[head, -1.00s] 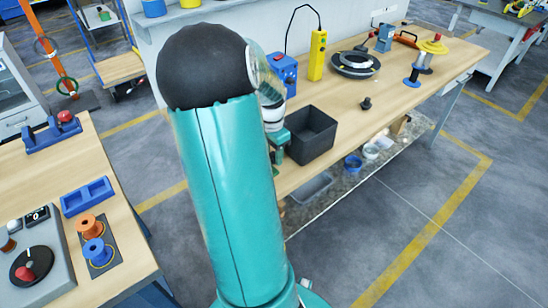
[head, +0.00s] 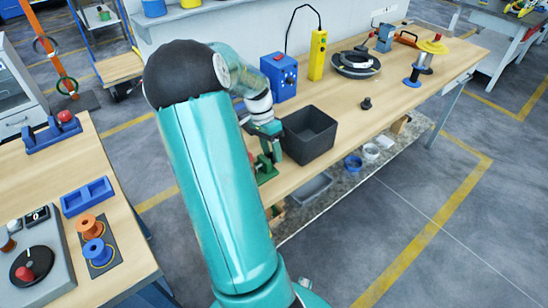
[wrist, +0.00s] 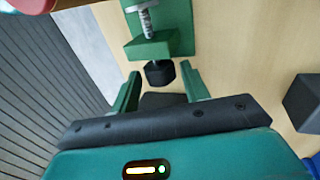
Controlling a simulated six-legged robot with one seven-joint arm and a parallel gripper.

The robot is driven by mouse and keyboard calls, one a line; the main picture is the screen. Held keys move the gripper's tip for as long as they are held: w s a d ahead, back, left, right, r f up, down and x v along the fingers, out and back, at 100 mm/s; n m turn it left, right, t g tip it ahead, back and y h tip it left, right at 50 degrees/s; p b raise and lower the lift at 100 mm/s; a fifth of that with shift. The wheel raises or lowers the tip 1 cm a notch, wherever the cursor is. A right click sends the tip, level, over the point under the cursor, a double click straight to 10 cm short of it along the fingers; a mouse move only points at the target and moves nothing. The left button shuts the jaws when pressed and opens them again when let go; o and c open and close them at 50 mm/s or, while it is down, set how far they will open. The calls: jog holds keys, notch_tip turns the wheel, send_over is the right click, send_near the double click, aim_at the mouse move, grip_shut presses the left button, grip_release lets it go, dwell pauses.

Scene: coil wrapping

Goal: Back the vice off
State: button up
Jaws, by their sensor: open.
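The green vice (wrist: 174,22) is on the wooden bench at the top of the wrist view, with a bare metal screw (wrist: 147,22). A black faceted knob (wrist: 159,73) is at the near end of the screw. My gripper (wrist: 160,88) is open, its two green fingers on either side of the knob with gaps showing. A dark shape below the knob, between the fingers, is unclear. In the head view the vice (head: 264,172) shows at the bench's near edge, partly hidden by my arm.
A black open bin (head: 310,135) stands just right of the vice. A blue box (head: 279,76) and yellow pendant (head: 318,54) are behind. A red rounded thing (wrist: 28,4) shows at the wrist view's top left corner. Dark ribbed surface (wrist: 40,80) lies left of the bench.

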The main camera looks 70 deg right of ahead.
jog(key=c, duration=0.6)
jog(key=shift+s+a+r+t+h, duration=0.15)
jog(key=shift+t+h, duration=0.1)
jog(key=shift+t, duration=0.25)
jog(key=shift+s+a+f+t+h, duration=0.1)
jog(key=shift+t+h, duration=0.15)
jog(key=shift+t, duration=0.25)
jog(key=shift+t+h, duration=0.4)
jog(key=shift+t, duration=0.3)
jog(key=shift+s+a+t+h, duration=0.1)
jog(key=shift+s+t+h, duration=0.3)
jog(key=shift+t, duration=0.6)
jog(key=shift+t+h, duration=0.4)
jog(key=shift+t, duration=0.2)
